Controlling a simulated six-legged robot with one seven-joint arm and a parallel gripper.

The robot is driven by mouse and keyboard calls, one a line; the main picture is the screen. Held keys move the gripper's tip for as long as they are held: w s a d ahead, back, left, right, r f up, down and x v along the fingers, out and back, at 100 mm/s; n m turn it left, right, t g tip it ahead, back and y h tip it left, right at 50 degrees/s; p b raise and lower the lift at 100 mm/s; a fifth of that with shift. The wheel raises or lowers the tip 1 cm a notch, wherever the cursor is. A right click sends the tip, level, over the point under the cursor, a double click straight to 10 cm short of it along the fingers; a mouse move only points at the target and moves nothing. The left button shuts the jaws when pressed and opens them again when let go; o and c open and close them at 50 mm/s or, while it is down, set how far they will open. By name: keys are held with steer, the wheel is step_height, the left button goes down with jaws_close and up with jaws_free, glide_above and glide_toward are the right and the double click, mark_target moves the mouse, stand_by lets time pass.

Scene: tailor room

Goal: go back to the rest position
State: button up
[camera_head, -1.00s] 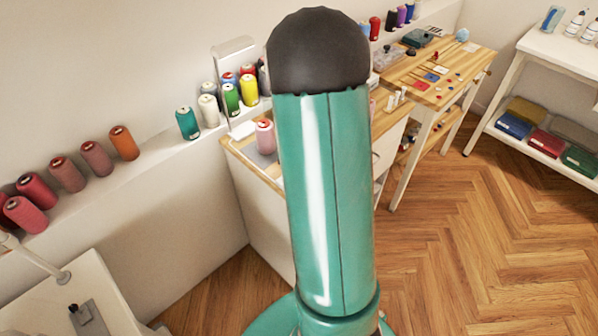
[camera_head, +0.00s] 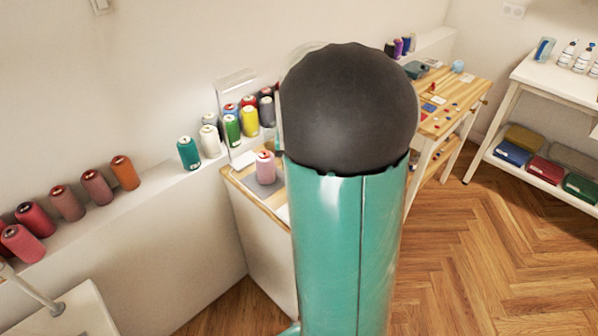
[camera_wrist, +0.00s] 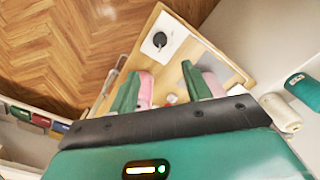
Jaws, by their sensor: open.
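My gripper (camera_wrist: 168,82) shows in the wrist view. Its two green fingers with pink inner pads stand apart, and no held thing shows between them. Beyond the fingers lies a wooden tabletop with a white sheet bearing a round black item (camera_wrist: 160,40). In the head view my teal arm with its dark rounded joint fills the middle, and my gripper is hidden there. A pink spool (camera_head: 265,168) stands upright on the wood-topped cabinet (camera_head: 262,204), left of my arm.
A wall ledge (camera_head: 120,203) carries several colored thread spools. A wooden worktable (camera_head: 455,88) with small items stands behind my arm. A white shelf unit (camera_head: 543,70) with bottles and folded cloths is at right. The parquet floor (camera_head: 480,260) at lower right is clear.

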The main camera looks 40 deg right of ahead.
stand_by(0.4)
steer(key=s+a+r+n+t, duration=0.2)
steer(key=s+a+r, duration=0.1)
steer(key=a, duration=0.6)
steer(key=s+a+r+n+t, duration=0.1)
steer(key=s+a+r+n, duration=0.2)
steer(key=a, duration=0.6)
steer(key=s+a+r+n+t, duration=0.2)
steer(key=s+a+r, duration=0.3)
steer(key=a, duration=0.4)
steer(key=shift+r+n+t, duration=0.2)
steer(key=shift+n+t, duration=0.1)
steer(key=shift+n, duration=0.4)
stand_by(2.1)
